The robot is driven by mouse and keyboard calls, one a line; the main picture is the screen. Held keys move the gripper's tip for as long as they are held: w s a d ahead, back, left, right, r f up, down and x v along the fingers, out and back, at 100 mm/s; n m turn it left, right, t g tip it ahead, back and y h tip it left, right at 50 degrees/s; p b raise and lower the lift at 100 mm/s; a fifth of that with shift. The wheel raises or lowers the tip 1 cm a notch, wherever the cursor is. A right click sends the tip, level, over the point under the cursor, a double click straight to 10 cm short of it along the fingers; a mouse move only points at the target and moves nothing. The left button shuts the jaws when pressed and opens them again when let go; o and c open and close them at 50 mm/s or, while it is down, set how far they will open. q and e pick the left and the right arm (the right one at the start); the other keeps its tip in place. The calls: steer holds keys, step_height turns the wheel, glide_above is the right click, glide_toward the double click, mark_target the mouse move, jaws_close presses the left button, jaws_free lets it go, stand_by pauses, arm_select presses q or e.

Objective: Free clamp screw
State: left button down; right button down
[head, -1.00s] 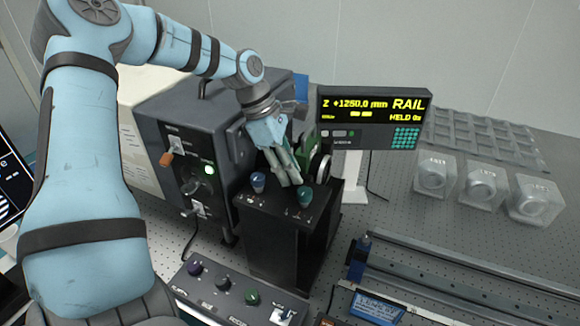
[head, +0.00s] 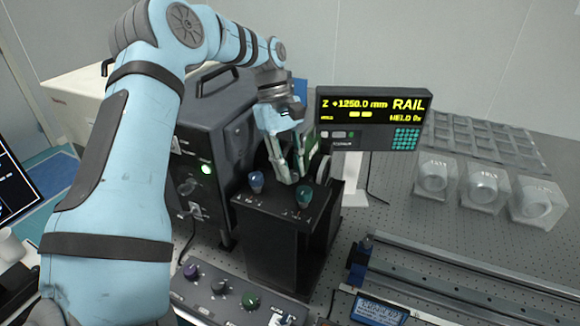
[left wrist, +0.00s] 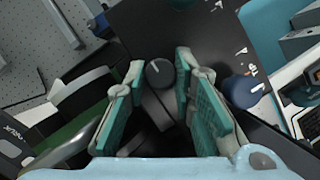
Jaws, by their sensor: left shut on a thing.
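A dark round knob (left wrist: 158,72) with a white mark, apparently the clamp screw, sits between the two teal-padded fingers of my left gripper (left wrist: 158,82) in the left wrist view. The gripper is shut on it. In the head view my left gripper (head: 289,178) points down onto the top of a black box (head: 270,219), and its fingers hide the knob. A blue knob (head: 256,182) stands left of the fingers and a teal knob (head: 304,197) stands right of them. The blue knob also shows in the left wrist view (left wrist: 240,90). My right gripper is out of view.
A grey instrument case (head: 218,118) stands close behind and left of the box. A display (head: 372,118) reading "RAIL" stands behind at the right. A knob panel (head: 235,298) lies in front. A rail (head: 450,272) and several clear cases (head: 484,188) are at the right.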

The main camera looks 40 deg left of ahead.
arm_select(q)
steer(key=shift+m, duration=0.3)
steer(key=c, duration=1.3)
jaws_free()
steer(key=shift+c, duration=0.2)
